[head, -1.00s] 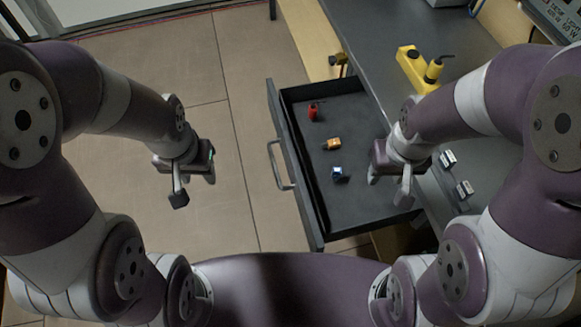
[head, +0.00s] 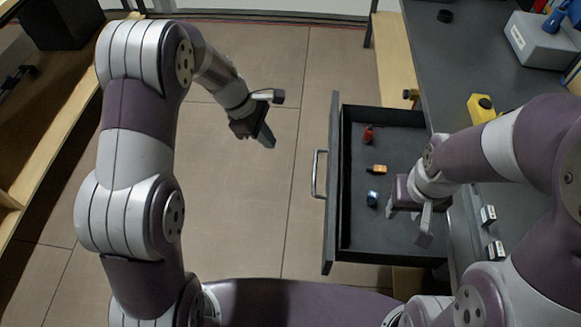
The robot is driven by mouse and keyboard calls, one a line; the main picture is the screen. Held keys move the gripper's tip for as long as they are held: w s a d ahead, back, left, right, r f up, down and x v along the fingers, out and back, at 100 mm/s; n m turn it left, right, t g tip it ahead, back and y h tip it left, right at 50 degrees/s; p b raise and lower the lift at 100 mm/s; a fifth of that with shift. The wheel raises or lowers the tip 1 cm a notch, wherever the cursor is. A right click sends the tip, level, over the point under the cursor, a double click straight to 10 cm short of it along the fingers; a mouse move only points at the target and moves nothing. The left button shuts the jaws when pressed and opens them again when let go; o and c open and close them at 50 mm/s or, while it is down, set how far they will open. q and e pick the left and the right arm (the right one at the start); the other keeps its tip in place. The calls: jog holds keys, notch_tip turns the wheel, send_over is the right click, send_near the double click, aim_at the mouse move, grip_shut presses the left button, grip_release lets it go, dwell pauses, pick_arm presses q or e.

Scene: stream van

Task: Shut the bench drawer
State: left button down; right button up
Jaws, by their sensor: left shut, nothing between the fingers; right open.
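The bench drawer (head: 375,240) is pulled out to the left from under the dark bench (head: 420,50). Its front panel (head: 333,180) carries a silver bar handle (head: 318,174) on the outer face. Inside lie a red item (head: 368,134), an orange item (head: 377,169) and a blue item (head: 372,198). My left gripper (head: 268,118) is shut and empty, above the floor, left of and apart from the handle. My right gripper (head: 410,222) is open over the right part of the drawer and hides some of it. I cannot tell whether it touches the drawer.
A yellow object (head: 481,108) and small blocks (head: 490,228) sit on the bench. A grey box (head: 540,42) stands at the back right. A wooden shelf (head: 50,150) borders the left. The tiled floor (head: 240,200) left of the drawer is clear.

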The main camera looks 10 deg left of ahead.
pick_arm(q)
jog(key=d+f+n+b, duration=0.2)
jog(key=d+f, duration=0.5)
jog(key=d, duration=0.2)
jog(key=shift+w+f, duration=0.15)
jog(key=shift+w, duration=0.05)
pick_arm(e)
jog(key=shift+a+f, duration=0.1)
jog(key=shift+f, duration=0.85)
